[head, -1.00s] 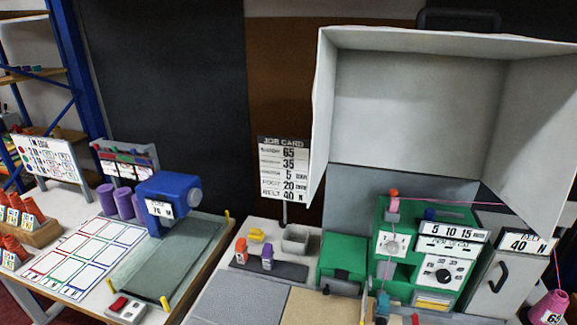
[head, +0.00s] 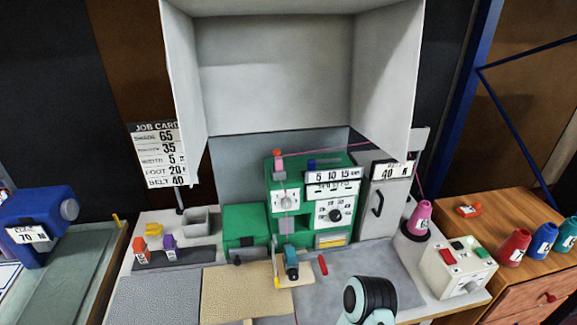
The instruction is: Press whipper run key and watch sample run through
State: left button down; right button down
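The green machine (head: 256,213), which I take to be the whipper, stands at the middle of the bench under a grey hood. It has a dial panel (head: 334,214) and a pink thread running off to the right. A tan rug piece (head: 235,292), likely the sample, lies flat in front of it, close to a small blue-black part (head: 291,262) at the machine's front. A pale control box (head: 440,274) with red and green keys stands at the bench's right end; I cannot read which is the run key. Part of my arm shows at the bottom right of centre; neither gripper shows.
A job card (head: 158,150) stands at the left. A pink cone (head: 420,216) stands behind the control box. Several coloured cones stand on a wooden cabinet (head: 535,262) at the right. A red stick-like item (head: 323,265) lies on the grey bench top.

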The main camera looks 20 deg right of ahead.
aim_at(481, 251)
jog(key=k+l+z, duration=0.2)
jog(key=l+z, duration=0.15)
jog(key=l, duration=0.65)
jog(key=l+z, duration=0.4)
jog(key=l, duration=0.65)
jog(key=l+z, duration=0.35)
jog(key=l, duration=0.7)
